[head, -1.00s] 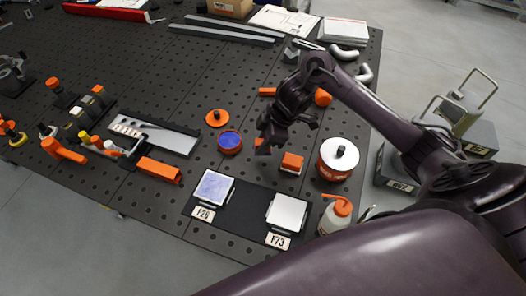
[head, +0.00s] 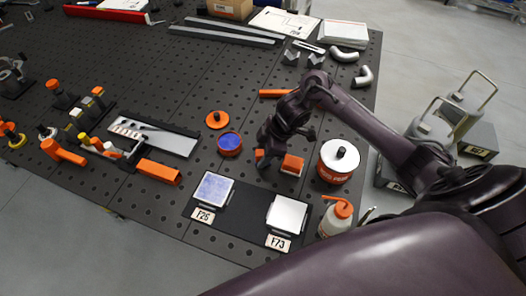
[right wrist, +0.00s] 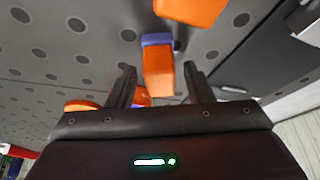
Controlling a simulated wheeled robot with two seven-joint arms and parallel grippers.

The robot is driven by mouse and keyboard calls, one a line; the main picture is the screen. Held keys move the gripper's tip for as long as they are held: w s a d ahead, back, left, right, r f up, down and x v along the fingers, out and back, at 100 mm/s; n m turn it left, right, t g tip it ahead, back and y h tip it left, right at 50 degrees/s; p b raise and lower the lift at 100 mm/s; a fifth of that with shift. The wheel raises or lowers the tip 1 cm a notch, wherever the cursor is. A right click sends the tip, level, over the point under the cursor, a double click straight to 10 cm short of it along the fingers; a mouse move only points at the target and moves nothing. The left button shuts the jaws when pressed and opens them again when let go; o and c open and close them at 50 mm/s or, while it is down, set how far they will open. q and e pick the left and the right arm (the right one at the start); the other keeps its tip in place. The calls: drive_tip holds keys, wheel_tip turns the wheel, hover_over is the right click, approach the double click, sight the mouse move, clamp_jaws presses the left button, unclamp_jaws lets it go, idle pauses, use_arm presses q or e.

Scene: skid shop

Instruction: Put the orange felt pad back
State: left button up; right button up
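A small orange block with a blue-violet layer at one end, which looks like the orange felt pad (right wrist: 158,72), is between my right gripper's fingers in the right wrist view. My right gripper (head: 262,158) is low over the bench in the head view, and mostly hides this block. In the right wrist view, my right gripper (right wrist: 159,66) is open, with a gap on each side of the block. A second orange block (head: 292,164) stands just to the right; it also shows in the right wrist view (right wrist: 192,8). My left gripper is not in view.
A blue-topped round pot (head: 230,143) and orange lid (head: 217,119) are left of the gripper. A white-topped orange tin (head: 338,160) is to the right. A black tray (head: 245,208) with two plates and an orange-capped bottle (head: 337,215) are nearer.

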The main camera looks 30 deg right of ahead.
drive_tip(key=shift+d+r, duration=0.15)
drive_tip(key=shift+r, duration=0.3)
drive_tip(key=v, duration=1.1)
drive_tip(key=shift+s+r, duration=0.1)
drive_tip(key=shift+r, duration=0.05)
